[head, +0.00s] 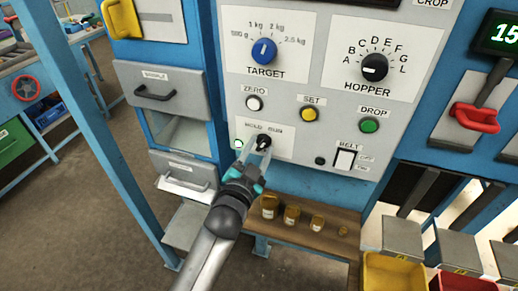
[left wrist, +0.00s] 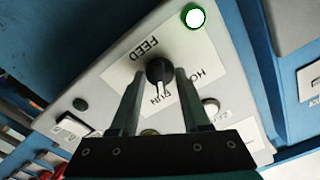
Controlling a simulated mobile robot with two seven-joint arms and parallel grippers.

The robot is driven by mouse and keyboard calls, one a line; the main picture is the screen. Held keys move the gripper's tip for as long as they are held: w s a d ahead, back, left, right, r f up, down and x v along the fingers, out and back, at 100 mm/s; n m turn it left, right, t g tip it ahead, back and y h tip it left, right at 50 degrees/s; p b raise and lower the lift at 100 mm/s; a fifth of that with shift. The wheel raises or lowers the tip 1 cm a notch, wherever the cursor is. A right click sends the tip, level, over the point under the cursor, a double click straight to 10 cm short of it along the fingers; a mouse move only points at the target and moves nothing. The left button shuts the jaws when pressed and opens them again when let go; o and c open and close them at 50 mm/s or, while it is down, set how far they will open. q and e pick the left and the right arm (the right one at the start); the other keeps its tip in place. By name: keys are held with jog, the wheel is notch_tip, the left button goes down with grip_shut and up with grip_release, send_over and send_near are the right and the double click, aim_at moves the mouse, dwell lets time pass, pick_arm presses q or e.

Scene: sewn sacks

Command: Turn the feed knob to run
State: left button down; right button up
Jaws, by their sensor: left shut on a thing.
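The feed knob (head: 264,142) is a small black knob on the grey control panel, below the HOLD and RUN labels. It also shows in the left wrist view (left wrist: 159,70), on a white plate marked FEED. Its white pointer line there lies toward the RUN label, though the fingers partly hide the plate. My left gripper (head: 258,156) is shut on the knob, one finger on each side; its fingers show in the left wrist view (left wrist: 156,88). My right gripper is not in view.
A round green-rimmed lamp (head: 238,143) glows bright left of the knob. The ZERO button (head: 254,103), yellow SET button (head: 309,114), green DROP button (head: 370,125) and BELT switch (head: 345,159) are nearby. Small brown sacks (head: 291,214) stand on a shelf below.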

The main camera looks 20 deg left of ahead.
pick_arm(q)
jog(key=shift+c, duration=1.8)
grip_release()
jog(key=s+b, duration=0.1)
jog(key=s, duration=1.4)
jog(key=shift+a+b, duration=0.3)
jog(key=shift+b, duration=0.05)
jog(key=shift+s, duration=0.1)
